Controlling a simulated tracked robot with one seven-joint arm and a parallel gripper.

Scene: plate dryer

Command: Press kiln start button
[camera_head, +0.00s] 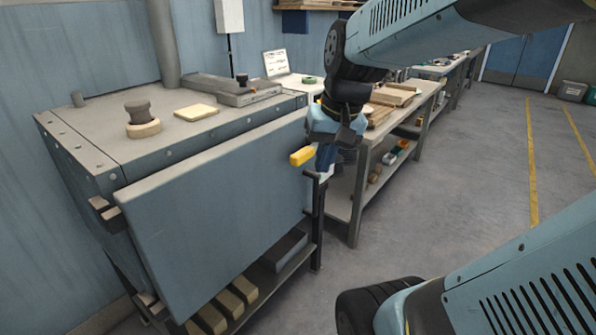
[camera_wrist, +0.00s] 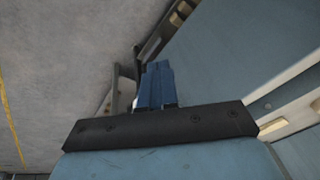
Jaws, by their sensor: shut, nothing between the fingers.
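The kiln (camera_head: 215,205) is a blue-grey metal box with a large flat front door, at the left in the head view. In the wrist view, its blue-grey surface (camera_wrist: 235,50) fills the upper right. My gripper (camera_head: 325,165) hangs fingers-down beside the right end of the kiln's front. Its blue fingers are together and empty in the wrist view (camera_wrist: 155,70). A yellow block-like piece (camera_head: 302,156) shows just left of the fingers; I cannot tell what it belongs to. I cannot pick out a start button in either view.
A black bracket (camera_head: 318,185) stands at the kiln's right edge, close to my fingers. A workbench (camera_head: 355,190) with wooden trays (camera_head: 393,95) stands behind. A dark knob-like piece (camera_head: 138,110) sits on the kiln top. The floor (camera_head: 440,200) at the right is clear.

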